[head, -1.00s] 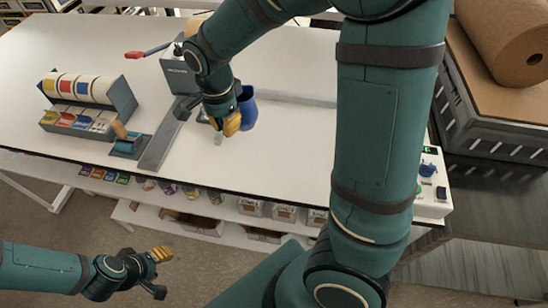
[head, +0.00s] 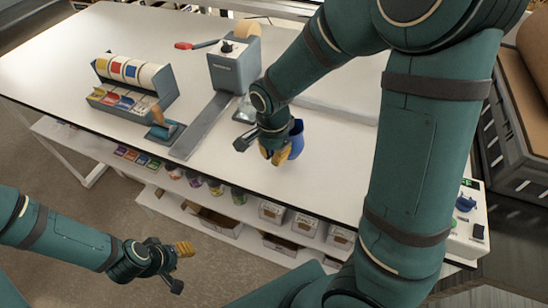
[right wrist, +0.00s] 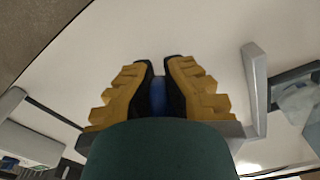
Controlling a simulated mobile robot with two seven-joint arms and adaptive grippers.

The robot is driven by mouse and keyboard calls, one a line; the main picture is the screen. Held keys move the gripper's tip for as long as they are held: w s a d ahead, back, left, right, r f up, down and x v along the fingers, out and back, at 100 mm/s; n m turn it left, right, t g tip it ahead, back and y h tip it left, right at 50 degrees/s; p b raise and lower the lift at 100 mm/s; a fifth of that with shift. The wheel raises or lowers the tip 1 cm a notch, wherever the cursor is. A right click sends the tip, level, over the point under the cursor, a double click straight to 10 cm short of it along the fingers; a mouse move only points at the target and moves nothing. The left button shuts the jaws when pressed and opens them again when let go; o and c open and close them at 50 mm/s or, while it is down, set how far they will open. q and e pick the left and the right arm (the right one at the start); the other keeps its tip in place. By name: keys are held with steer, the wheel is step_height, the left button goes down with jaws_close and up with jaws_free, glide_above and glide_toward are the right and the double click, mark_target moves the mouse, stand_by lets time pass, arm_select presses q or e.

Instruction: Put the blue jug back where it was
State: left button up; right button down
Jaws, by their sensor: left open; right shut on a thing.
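The blue jug (head: 298,138) is over the white table in the head view, right of the grey dispenser. My right gripper (head: 276,152) is shut on it, and its yellow fingers and arm hide part of the jug. The right wrist view shows a strip of the blue jug (right wrist: 158,95) between the two finger pads. I cannot tell whether the jug touches the table. My left gripper (head: 180,267) is open and empty, low at the left, in front of the table and away from the jug.
The grey dispenser (head: 234,72) with a long steel strip (head: 203,127) stands left of the jug. A control box (head: 467,222) is at the right. Clear tabletop (head: 330,165) lies right of the jug.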

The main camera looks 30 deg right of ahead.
steer(key=shift+f, duration=0.75)
steer(key=c, duration=1.5)
jaws_free()
steer(key=shift+f, duration=0.15)
steer(key=shift+c, duration=0.2)
steer(key=o, duration=0.4)
